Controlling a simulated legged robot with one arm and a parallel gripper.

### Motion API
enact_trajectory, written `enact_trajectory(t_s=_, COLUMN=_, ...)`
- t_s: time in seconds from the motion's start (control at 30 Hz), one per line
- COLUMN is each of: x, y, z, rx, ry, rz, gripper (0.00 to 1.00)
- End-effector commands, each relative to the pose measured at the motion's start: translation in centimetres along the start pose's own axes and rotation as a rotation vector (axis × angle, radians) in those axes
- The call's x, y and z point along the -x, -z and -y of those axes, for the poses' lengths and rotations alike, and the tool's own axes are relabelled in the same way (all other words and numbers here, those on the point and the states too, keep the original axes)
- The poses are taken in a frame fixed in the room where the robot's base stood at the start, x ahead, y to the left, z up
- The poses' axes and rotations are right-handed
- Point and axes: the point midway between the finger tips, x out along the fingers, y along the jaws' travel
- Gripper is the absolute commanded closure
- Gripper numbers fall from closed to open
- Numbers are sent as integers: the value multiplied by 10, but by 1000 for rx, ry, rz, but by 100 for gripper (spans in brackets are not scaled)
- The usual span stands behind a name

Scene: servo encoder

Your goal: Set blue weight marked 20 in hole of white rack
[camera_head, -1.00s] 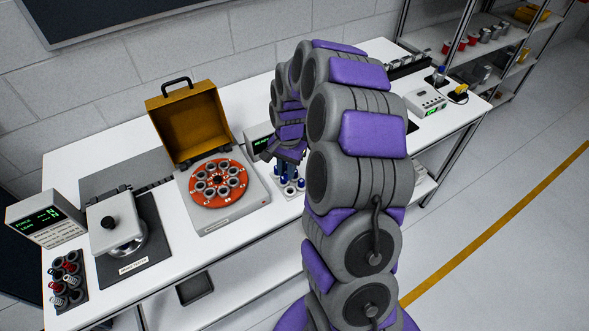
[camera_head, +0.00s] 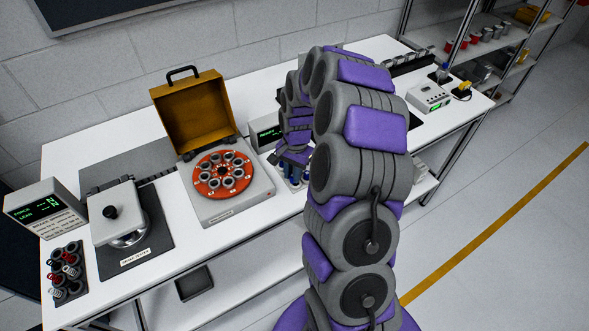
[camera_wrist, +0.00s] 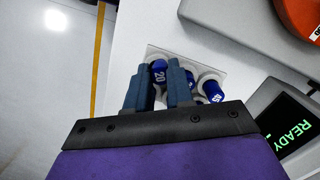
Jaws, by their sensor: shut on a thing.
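The blue weight marked 20 (camera_wrist: 159,71) sits between the two fingertips of my gripper (camera_wrist: 160,84) in the wrist view, and the fingers are shut on it. The white rack (camera_wrist: 152,50) lies just beyond and below the fingers, with pale round holes. I cannot tell whether the held weight is in a hole or above it. Another blue weight (camera_wrist: 211,90) stands in the rack to the right of the fingers, its number unclear. In the head view, my gripper (camera_head: 292,168) is over the rack area, and my arm hides much of it.
A display reading READY (camera_wrist: 291,125) is close to the right of my gripper. In the head view, an open yellow-lidded case with an orange disc (camera_head: 222,176) stands to the left. A force tester (camera_head: 122,222) and a tray of springs (camera_head: 67,272) are further left.

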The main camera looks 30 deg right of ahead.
Motion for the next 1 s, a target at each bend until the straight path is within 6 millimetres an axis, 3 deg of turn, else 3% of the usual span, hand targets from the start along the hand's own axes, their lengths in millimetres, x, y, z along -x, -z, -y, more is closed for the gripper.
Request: enact_trajectory(t_s=1.0, x=-2, y=11, z=-8, rx=-2, ry=2, rz=3, gripper=100)
